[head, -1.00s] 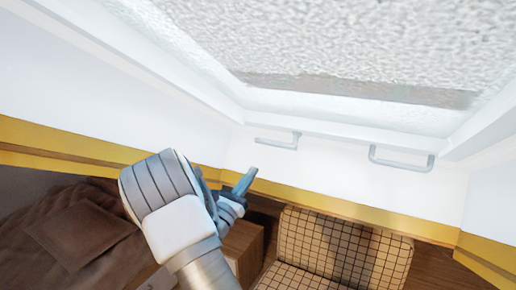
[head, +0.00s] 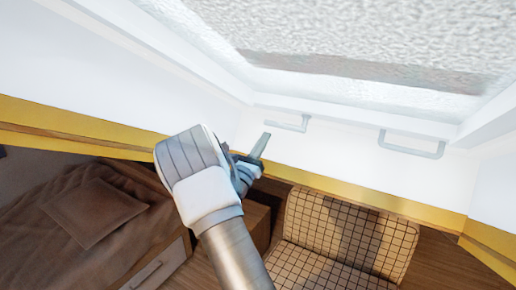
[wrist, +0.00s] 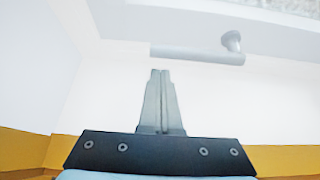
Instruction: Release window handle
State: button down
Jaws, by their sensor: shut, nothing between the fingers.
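Two grey window handles hang below the skylight window frame: the left handle (head: 287,124) and the right handle (head: 412,147). My gripper (head: 266,137) is shut and empty, just below and left of the left handle in the head view. In the wrist view a handle (wrist: 197,54) lies across the upper middle, with its round mount at its right end. The shut fingertips (wrist: 160,73) point up toward its bar, with a visible gap between. The window pane (head: 370,45) is rough white above.
A checkered armchair (head: 345,235) stands below on the right. A bed with a brown cover and pillow (head: 94,212) is at lower left. A wooden cabinet (head: 257,225) sits beside my arm. Yellow trim (head: 390,208) runs along the wall.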

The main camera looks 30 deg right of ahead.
jog(key=shift+x, duration=1.7)
